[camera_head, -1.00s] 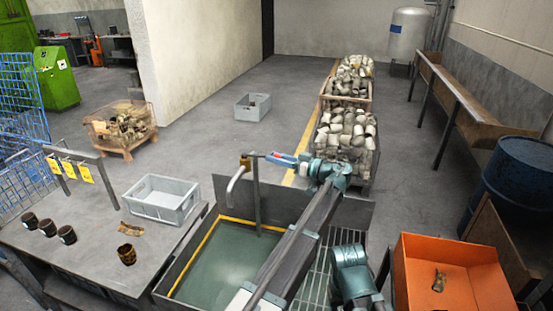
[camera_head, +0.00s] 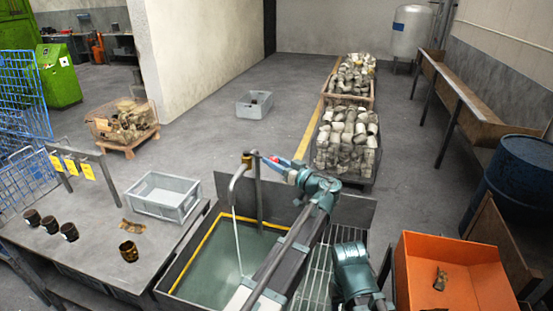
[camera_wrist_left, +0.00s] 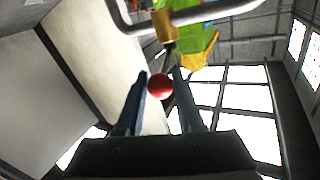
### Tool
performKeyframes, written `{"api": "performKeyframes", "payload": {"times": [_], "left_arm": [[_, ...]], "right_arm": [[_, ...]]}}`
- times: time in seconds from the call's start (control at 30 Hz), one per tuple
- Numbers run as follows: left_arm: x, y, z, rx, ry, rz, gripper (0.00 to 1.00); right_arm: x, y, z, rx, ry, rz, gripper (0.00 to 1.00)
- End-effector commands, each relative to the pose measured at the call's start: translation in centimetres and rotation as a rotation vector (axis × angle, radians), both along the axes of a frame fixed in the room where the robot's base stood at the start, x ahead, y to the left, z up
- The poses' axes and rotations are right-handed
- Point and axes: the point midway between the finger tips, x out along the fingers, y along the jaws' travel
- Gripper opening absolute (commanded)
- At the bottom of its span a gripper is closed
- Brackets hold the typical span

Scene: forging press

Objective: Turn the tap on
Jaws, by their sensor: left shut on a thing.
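The tap has a brass body (camera_head: 247,158) and a curved grey spout (camera_head: 236,182), carried on an upright post (camera_head: 259,195) above the green-bottomed basin (camera_head: 214,262). A thin stream of water (camera_head: 238,240) runs from the spout down into the basin. My left gripper (camera_head: 273,161) is just right of the brass body, shut on the tap's lever. In the left wrist view the lever's red knob (camera_wrist_left: 159,87) sits between the two fingers, with the brass body (camera_wrist_left: 165,26) beyond it. My right gripper is out of view.
A grey crate (camera_head: 150,206) and several dark cups stand on the table at left. An orange bin (camera_head: 470,292) stands at lower right. A metal grating (camera_head: 325,270) lies right of the basin. Full crates of parts stand behind the basin.

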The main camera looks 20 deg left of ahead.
Motion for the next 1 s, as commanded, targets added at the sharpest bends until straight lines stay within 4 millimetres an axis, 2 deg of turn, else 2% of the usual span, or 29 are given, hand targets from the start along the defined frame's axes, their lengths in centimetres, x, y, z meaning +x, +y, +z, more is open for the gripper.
{"api": "performKeyframes", "payload": {"times": [0.03,0.3,0.97,1.0], "left_arm": [[-1.0,0.3,0.0,0.0,0.0,-0.032,0.0],[-2.1,0.9,0.0,0.0,0.0,-0.164,0.0],[-2.3,1.1,0.0,-0.001,0.0,-0.223,0.0],[-2.3,1.1,0.0,-0.001,0.0,-0.223,0.44]], "right_arm": [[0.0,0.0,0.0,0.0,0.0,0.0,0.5],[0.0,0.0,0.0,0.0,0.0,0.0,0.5],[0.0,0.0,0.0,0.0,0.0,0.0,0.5],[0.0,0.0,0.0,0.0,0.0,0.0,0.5]]}}
